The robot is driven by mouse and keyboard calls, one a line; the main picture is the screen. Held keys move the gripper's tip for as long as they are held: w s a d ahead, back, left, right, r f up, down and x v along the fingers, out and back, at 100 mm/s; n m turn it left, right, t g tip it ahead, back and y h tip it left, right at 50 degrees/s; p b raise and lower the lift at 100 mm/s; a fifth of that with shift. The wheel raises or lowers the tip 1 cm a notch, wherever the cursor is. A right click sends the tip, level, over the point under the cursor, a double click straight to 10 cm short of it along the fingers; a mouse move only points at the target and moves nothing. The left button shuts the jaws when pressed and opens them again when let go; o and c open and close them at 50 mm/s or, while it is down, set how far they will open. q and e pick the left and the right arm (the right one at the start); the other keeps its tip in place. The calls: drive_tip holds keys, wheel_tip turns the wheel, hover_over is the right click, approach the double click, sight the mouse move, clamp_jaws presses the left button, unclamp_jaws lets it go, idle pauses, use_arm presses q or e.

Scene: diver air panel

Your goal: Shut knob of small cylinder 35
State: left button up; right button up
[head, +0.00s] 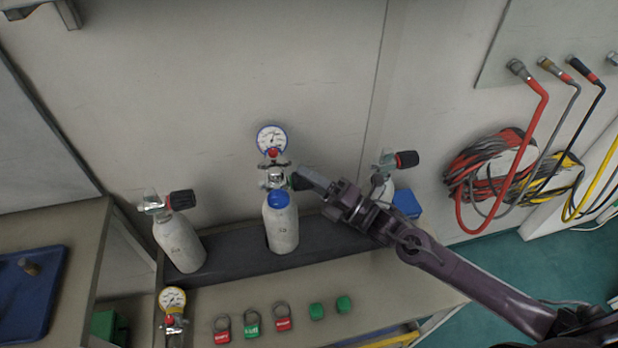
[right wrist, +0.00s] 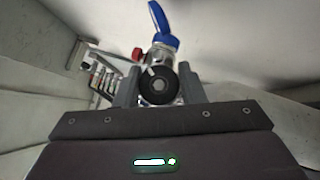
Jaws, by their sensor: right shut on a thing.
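The small cylinder with the gauge (head: 282,232) stands upright in the middle of the rack. A short number is on its white body, too small to read surely. A white-faced gauge (head: 271,139) with a blue rim sits above its valve, and a blue cap (head: 278,199) hangs at its neck. My right gripper (head: 303,179) reaches in from the right at this valve. Its jaws (right wrist: 158,78) are shut on the round black knob (right wrist: 158,86), one finger on each side. The head view mostly hides this knob behind the fingers. My left gripper is not in view.
Another cylinder (head: 181,246) stands left and a third (head: 382,190) right, partly behind my arm. A yellow-rimmed gauge (head: 172,300), several padlocks (head: 252,328) and two green caps (head: 344,304) lie on the bench front. Coiled hoses (head: 500,160) hang on the right wall.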

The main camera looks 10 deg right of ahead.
drive_tip(key=shift+c, duration=0.2)
drive_tip(key=shift+r+m+h+p, duration=0.2)
drive_tip(key=shift+m+h+p, duration=0.25)
drive_tip(key=shift+p, duration=0.35)
drive_tip(key=m+g+h+p, duration=0.2)
drive_tip(key=m+h+p, duration=0.1)
drive_tip(key=m+p, duration=0.2)
drive_tip(key=shift+p, duration=0.75)
drive_tip(key=shift+f+m+g+h+p, duration=0.2)
drive_tip(key=shift+m+g+h+p, duration=0.25)
drive_tip(key=shift+m+g+p, duration=0.75)
drive_tip(key=o, duration=1)
